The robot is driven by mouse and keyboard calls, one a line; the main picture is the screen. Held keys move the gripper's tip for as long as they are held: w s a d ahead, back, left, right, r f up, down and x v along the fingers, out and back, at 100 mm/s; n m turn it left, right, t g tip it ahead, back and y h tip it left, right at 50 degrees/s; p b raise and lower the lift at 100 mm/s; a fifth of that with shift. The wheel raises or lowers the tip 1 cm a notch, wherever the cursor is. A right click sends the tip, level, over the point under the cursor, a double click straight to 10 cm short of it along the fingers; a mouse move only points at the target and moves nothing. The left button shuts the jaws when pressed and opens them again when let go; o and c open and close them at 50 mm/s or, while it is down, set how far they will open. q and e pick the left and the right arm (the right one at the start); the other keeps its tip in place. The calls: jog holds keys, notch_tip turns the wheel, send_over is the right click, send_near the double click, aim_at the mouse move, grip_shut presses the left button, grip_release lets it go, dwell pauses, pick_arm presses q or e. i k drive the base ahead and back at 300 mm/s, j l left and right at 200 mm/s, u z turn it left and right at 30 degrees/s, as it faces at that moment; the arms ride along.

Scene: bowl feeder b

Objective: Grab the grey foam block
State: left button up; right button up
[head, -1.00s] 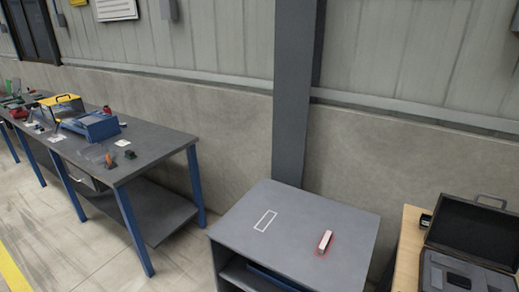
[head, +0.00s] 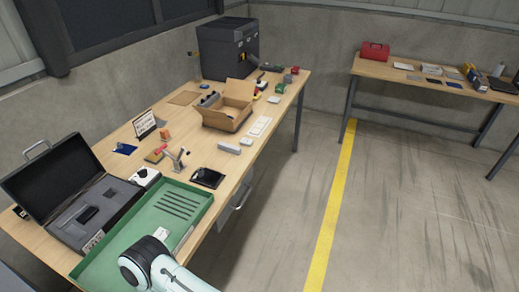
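A small light-grey oblong block (head: 229,148) lies near the front edge of the wooden bench in the head view. A smaller pale grey piece (head: 246,141) lies just beyond its right end. Either could be the grey foam block; I cannot tell the material at this size. A part of one of my arms, white with a dark joint, shows at the bottom left over the green tray. Neither of my grippers is in view, so I cannot see whether they hold anything.
Open floor with a yellow line (head: 333,215) lies to the right. Another bench (head: 385,70) stands at the back.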

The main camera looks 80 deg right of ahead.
aim_at(226, 147)
jog(key=k+z, duration=0.1)
jog(key=z, duration=3.3)
jog(key=i+z, duration=0.35)
jog(key=i, duration=2.45)
jog(key=i+u, duration=0.1)
jog(key=i, duration=0.4)
jog(key=i+l+u, duration=0.1)
jog(key=i, duration=0.4)
jog(key=i+l+u, duration=0.15)
jog(key=i, duration=0.35)
jog(key=u, duration=3.55)
